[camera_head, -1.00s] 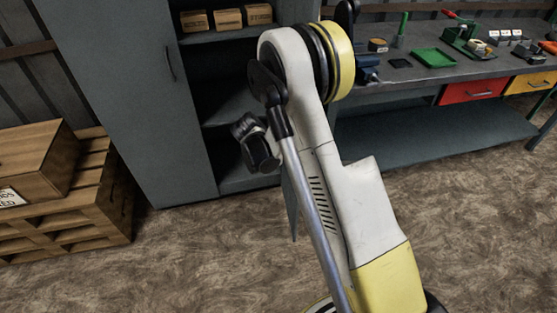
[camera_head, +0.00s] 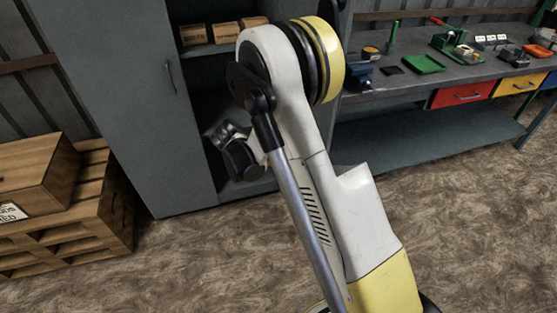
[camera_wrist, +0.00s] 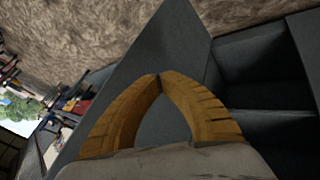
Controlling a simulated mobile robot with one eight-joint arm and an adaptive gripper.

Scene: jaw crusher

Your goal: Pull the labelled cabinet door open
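The grey cabinet (camera_head: 115,110) stands at the left in the head view. Its left door is closed, with a vertical handle (camera_head: 171,76). The right half is open onto dark shelves. In the wrist view a grey door panel (camera_wrist: 175,45) stands swung out, with the shelves (camera_wrist: 265,75) to its right. My gripper (camera_wrist: 158,78) is over this panel, its two yellow fingers curved together with tips meeting. I see no handle between them. In the head view my arm hides the fingers and most of the opening. No door label is readable.
Small wooden boxes (camera_head: 224,32) sit on the upper shelf. A wooden crate (camera_head: 35,175) lies on pallets (camera_head: 100,215) at the left. A workbench (camera_head: 400,80) with tools and coloured drawers stands at the right. The brown floor (camera_head: 200,265) in front is clear.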

